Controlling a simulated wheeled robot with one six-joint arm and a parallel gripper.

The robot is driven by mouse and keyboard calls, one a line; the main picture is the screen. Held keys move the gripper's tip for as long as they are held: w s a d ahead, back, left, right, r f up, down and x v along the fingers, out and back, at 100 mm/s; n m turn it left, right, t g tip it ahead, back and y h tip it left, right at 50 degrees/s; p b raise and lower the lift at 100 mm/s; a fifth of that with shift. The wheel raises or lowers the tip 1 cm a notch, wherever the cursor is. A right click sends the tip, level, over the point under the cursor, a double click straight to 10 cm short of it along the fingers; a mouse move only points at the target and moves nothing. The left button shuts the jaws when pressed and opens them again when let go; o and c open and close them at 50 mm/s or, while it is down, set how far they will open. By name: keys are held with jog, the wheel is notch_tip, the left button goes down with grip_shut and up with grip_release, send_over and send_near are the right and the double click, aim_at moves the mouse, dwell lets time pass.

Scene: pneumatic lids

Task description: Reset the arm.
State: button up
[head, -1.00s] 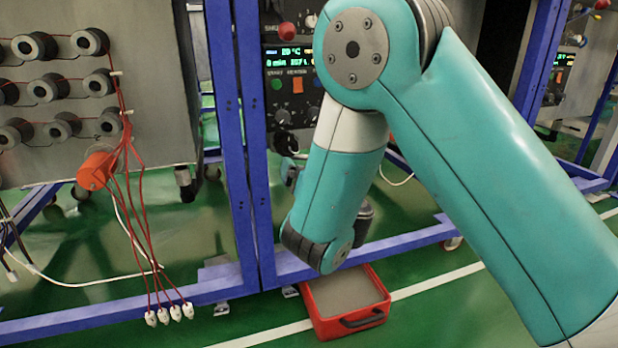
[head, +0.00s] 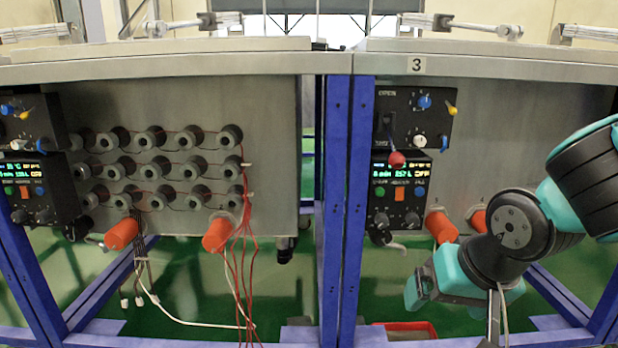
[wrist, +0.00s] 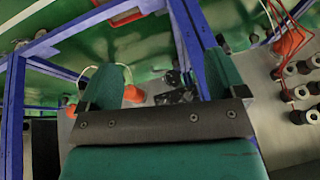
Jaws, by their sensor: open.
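My gripper (wrist: 165,80) shows in the wrist view with two teal fingers spread apart and nothing between them. In the head view my gripper (head: 432,285) hangs low at the right, in front of the right-hand bench's lower panel. My arm is folded, with its dark joints and teal links coming in from the right edge. Part of the gripper is hidden behind my wrist in the head view.
Two steel benches on blue frames stand ahead, with a control panel (head: 402,190) on the right one. Orange cylinders (head: 441,226) stick out near my gripper. A red tray (head: 408,331) lies on the green floor. Red cables (head: 243,265) hang from the left bench.

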jog(key=s+a+r+n+g+y+p, duration=0.35)
jog(key=s+r+n, duration=0.55)
jog(key=s, duration=0.4)
notch_tip(320, 180, up, 38)
jog(key=m+g+p, duration=0.1)
jog(key=p, duration=3.6)
jog(key=shift+s+a+h+p, duration=0.15)
jog(key=shift+a+h+p, duration=0.15)
jog(key=shift+h, duration=0.15)
